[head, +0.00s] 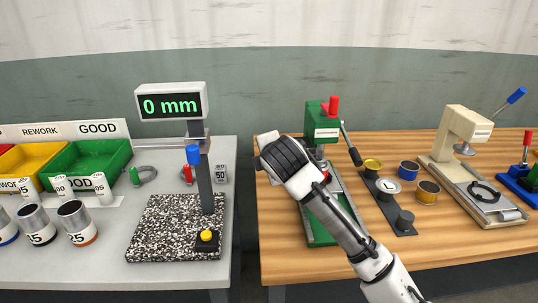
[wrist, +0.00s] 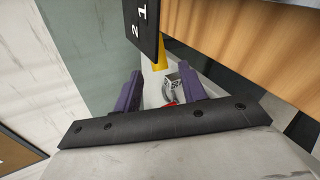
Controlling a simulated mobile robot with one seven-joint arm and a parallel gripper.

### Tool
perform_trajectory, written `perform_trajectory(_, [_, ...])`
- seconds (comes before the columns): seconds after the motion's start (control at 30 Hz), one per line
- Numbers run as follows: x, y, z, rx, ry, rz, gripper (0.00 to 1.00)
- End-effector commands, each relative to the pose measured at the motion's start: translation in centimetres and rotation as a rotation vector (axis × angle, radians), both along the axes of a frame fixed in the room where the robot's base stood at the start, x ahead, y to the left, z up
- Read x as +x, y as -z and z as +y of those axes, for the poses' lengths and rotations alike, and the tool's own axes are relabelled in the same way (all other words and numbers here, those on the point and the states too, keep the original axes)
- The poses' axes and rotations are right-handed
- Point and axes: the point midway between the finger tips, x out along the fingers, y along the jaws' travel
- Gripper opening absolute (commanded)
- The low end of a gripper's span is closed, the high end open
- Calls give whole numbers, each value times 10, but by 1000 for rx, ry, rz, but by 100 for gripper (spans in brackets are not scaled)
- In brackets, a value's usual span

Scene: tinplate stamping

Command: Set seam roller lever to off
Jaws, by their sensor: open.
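A green machine (head: 318,116) with a red knob (head: 333,105) on top stands at the wooden bench's back; a black-handled lever (head: 350,146) leans at its right. A beige machine (head: 458,135) has a blue-handled lever (head: 515,96) tilted up to the right. A blue device (head: 521,182) with a red-handled lever (head: 527,142) is at the right edge. Their labels are too small to read, so I cannot tell which is the seam roller. My gripper (wrist: 158,92) is open, its purple fingers apart, with a small grey part and something red seen between and beyond them.
My arm reaches across the green machine's front and partly hides it. A dark fixture strip (head: 388,206) and several small tins lie between the machines. The grey bench at left holds a gauge with a 0 mm display (head: 171,105). A black numbered panel (wrist: 142,22) is near the gripper.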

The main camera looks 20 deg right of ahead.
Motion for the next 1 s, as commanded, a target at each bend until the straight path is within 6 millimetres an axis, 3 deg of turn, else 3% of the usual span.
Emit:
perform_trajectory(0.43, [9, 6, -2, -1, -1, -1, 40])
perform_trajectory(0.73, [9, 6, -2, 0, 0, -1, 1])
perform_trajectory(1.0, [8, 6, -4, -1, 1, 0, 0])
